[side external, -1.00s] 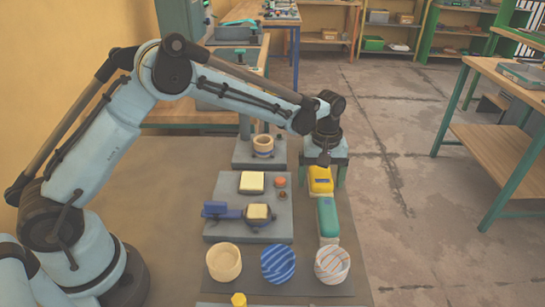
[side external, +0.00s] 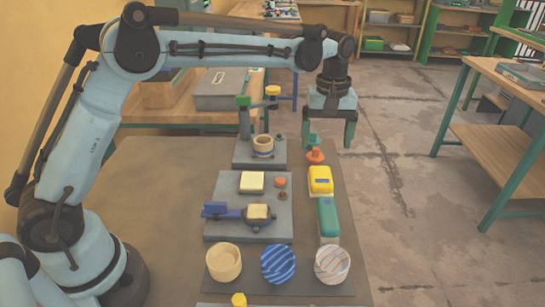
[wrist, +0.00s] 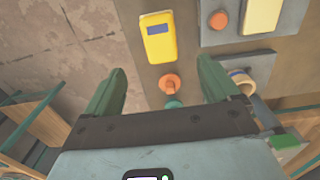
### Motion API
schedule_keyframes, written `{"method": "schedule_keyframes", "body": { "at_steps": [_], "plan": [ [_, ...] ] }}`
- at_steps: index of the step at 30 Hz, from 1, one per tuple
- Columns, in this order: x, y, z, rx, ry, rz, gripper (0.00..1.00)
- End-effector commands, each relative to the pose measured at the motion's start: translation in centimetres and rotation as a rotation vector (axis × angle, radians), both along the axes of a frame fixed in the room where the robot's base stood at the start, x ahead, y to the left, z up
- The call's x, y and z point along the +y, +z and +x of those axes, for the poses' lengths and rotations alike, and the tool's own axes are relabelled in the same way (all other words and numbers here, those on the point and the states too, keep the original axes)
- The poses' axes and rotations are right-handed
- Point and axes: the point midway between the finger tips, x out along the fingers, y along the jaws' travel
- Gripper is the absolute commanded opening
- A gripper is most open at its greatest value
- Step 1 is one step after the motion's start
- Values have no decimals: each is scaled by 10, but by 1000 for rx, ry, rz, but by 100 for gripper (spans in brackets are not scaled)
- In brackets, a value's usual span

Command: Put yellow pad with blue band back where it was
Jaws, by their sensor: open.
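The yellow pad with the blue band (side external: 320,180) lies at the right side of the work table, end to end with a green block (side external: 328,218). In the wrist view the pad (wrist: 160,45) lies ahead of my fingertips, its blue band across its far part. My gripper (side external: 331,145) hangs behind the pad and above it, fingers pointing down, open. In the wrist view my two green fingers (wrist: 161,72) are spread wide with nothing held between them. An orange piece with a green part (side external: 315,157) sits on the table behind the pad, below my gripper.
A grey plate (side external: 225,187) with cream pads, small knobs and a blue-handled part lies left of the pad. A press with a wooden ring (side external: 262,141) stands behind it. Three round bowls, including a blue striped one (side external: 278,263), stand in front. Bare table lies farther left.

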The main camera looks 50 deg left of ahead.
Motion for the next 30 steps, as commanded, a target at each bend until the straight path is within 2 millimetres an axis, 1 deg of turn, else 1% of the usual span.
{"method": "schedule_keyframes", "body": {
  "at_steps": [5,8,12,14,18,24,30],
  "plan": [
    [4,13,-6,-21,-23,-2,89],
    [11,25,-17,-60,-71,-6,89],
    [24,45,-42,-141,-169,-6,89],
    [30,51,-53,-177,-213,-1,89],
    [42,61,-83,-260,-317,17,89],
    [58,62,-128,-377,-461,64,89],
    [71,49,-171,-487,-601,135,89]
  ]
}}
